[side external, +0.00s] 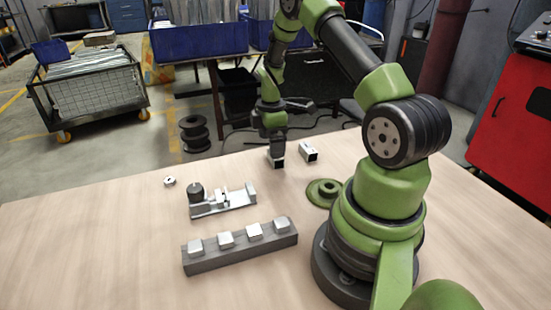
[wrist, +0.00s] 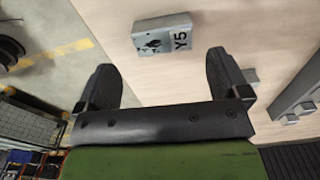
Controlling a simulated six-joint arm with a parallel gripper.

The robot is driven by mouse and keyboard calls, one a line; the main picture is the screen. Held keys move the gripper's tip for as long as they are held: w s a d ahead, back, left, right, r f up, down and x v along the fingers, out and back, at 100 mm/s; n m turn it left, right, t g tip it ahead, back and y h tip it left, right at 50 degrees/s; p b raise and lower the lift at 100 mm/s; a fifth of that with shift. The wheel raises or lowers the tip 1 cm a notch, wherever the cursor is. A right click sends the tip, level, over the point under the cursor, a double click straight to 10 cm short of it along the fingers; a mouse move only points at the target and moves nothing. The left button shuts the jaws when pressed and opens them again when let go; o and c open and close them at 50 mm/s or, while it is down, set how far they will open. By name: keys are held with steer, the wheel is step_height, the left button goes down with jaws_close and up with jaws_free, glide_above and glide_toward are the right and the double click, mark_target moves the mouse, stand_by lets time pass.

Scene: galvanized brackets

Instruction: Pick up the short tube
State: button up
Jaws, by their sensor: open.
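The short tube (side external: 308,152) looks like a small silvery square tube with a dark open end, lying on the wooden table near its far edge. In the wrist view, a grey block marked "Y5" (wrist: 162,35), which seems to be this tube, lies ahead of the fingertips, across the gap between them. My gripper (side external: 277,163) points down, just left of the tube in the side view. In the wrist view my gripper (wrist: 163,82) has its two black fingers wide apart with nothing between them. Its exact height above the table is hard to tell.
A dark rail (side external: 240,258) with several metal blocks lies in front. A metal bracket fixture (side external: 235,205) with a black cylinder stands behind it, and a small ring (side external: 169,181) lies to its left. A green flanged disc (side external: 323,193) lies near my base. The table's left part is clear.

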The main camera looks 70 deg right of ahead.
steer(key=f, duration=0.4)
steer(key=shift+s+f, duration=0.25)
steer(key=shift+s, duration=0.05)
steer(key=shift+c, duration=0.4)
steer(key=c, duration=0.9)
steer(key=shift+c, duration=0.2)
